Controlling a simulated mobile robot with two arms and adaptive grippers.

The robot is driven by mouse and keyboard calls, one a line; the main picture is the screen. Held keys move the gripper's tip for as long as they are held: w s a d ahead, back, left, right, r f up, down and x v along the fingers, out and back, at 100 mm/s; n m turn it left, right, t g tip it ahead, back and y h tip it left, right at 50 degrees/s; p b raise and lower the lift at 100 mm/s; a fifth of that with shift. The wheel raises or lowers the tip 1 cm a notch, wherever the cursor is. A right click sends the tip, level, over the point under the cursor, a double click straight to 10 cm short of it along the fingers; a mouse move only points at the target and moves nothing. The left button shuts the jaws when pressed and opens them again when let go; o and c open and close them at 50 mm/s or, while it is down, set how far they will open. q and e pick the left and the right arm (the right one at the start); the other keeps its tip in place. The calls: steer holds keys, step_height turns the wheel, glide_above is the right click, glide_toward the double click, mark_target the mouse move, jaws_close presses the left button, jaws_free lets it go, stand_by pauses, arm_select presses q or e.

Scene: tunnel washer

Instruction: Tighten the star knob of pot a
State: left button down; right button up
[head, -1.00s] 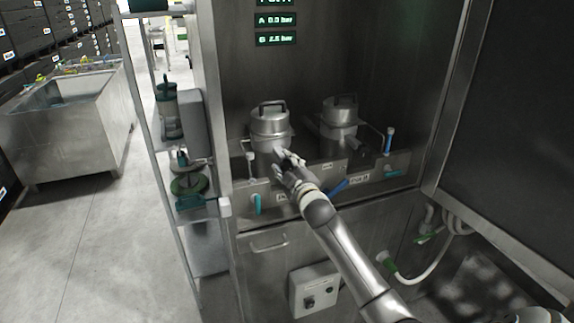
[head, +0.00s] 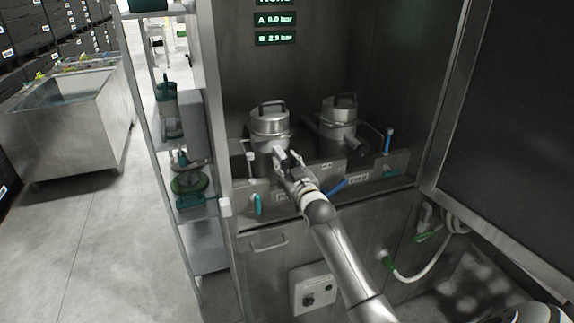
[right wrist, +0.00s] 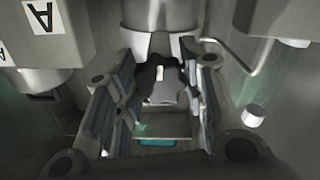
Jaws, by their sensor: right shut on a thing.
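Pot a (head: 268,127) is the left of two steel pots, with a lid and a top handle, standing in the washer's recess. My right gripper (head: 284,160) reaches its front low down. In the right wrist view the star knob (right wrist: 160,80) is a dark lobed piece with a pale centre, in front of the steel body of the pot (right wrist: 160,14). The fingers of my right gripper (right wrist: 160,100) stand on both sides of the knob, shut on it. In the head view the gripper hides the knob. My left gripper is not in view.
The second pot (head: 339,125) stands to the right. A front panel (head: 310,182) with teal and blue valve levers runs below the pots. A display (head: 276,30) shows readings for A and B. A shelf rack (head: 190,150) stands close on the left.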

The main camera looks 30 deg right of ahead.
steer(key=shift+f, duration=0.15)
stand_by(0.3)
steer(key=o, duration=1)
steer(key=shift+o, duration=0.2)
steer(key=shift+s, duration=0.15)
steer(key=v, duration=1.1)
steer(key=shift+s, duration=0.35)
steer(key=shift+a, duration=0.1)
